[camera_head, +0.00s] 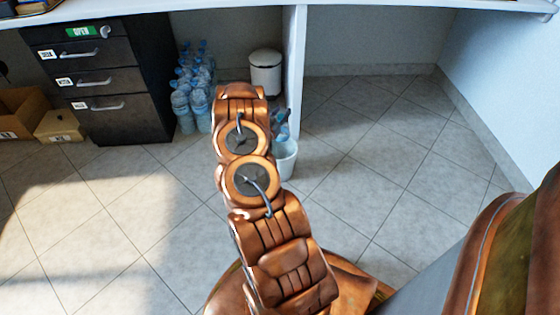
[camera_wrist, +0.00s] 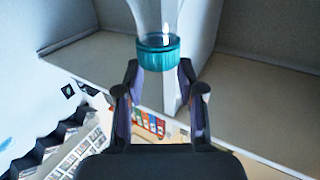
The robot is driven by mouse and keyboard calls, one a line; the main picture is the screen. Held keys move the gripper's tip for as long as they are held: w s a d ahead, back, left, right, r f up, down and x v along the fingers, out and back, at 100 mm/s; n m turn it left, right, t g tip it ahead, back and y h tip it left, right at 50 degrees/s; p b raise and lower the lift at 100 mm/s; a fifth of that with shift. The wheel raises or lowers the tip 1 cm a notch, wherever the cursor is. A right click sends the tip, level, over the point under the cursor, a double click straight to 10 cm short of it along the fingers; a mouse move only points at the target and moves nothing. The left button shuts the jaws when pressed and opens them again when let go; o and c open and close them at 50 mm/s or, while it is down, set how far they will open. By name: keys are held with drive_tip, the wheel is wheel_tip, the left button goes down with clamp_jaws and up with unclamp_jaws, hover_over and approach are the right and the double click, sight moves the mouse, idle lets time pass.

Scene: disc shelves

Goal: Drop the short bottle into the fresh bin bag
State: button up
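A lidded white bin (camera_head: 266,73) stands under the desk by a white panel (camera_head: 293,60). Several water bottles (camera_head: 195,85) stand beside a black drawer unit (camera_head: 100,80). Cardboard boxes (camera_head: 20,110) are at the left. The tiled floor right of the panel is clear.

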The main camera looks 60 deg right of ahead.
drive_tip(key=o, duration=0.3)
drive_tip(key=shift+a, duration=0.1)
drive_tip(key=a, duration=0.4)
drive_tip(key=s+a, duration=0.1)
drive_tip(key=a, duration=0.6)
drive_tip(key=shift+s+a, duration=0.35)
idle(0.3)
